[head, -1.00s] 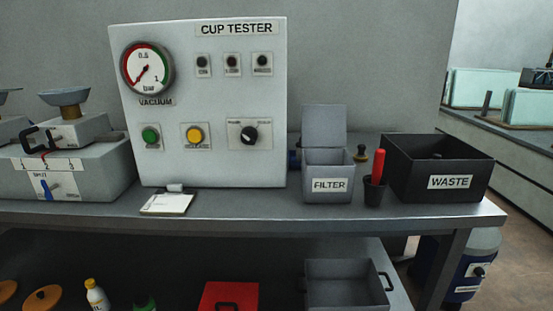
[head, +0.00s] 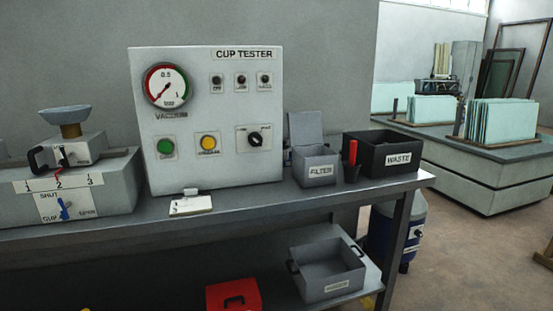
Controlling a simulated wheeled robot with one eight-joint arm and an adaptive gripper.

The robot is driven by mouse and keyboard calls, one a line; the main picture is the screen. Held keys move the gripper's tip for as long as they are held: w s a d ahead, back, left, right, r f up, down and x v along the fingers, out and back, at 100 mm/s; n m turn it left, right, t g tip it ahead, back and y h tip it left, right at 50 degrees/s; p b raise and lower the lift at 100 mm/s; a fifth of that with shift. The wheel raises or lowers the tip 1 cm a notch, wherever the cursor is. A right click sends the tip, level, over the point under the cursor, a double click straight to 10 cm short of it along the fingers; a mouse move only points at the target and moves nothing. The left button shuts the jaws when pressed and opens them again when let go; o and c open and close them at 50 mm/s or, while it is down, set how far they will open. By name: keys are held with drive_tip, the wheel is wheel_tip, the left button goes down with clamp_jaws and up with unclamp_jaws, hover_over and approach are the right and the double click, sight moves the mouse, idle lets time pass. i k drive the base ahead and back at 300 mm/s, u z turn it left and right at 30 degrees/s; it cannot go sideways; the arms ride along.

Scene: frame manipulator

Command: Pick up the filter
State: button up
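A small grey box labelled FILTER (head: 318,170) stands on the bench right of the cup tester panel. Its lid (head: 305,129) is raised at the back. The filters inside it cannot be made out from here. My gripper is not in view.
The grey bench (head: 250,203) carries the CUP TESTER panel (head: 208,115), a notepad (head: 191,206), a black cup with a red-handled tool (head: 352,152) and a black WASTE bin (head: 390,155). A funnel device (head: 68,150) stands left. A grey bin (head: 328,268) and red box (head: 233,295) sit below.

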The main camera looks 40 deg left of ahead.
sight(286, 147)
drive_tip(key=u, duration=2.1)
drive_tip(key=i, duration=1)
drive_tip(key=z, duration=0.4)
drive_tip(key=k, duration=1.15)
drive_tip(key=z, duration=0.05)
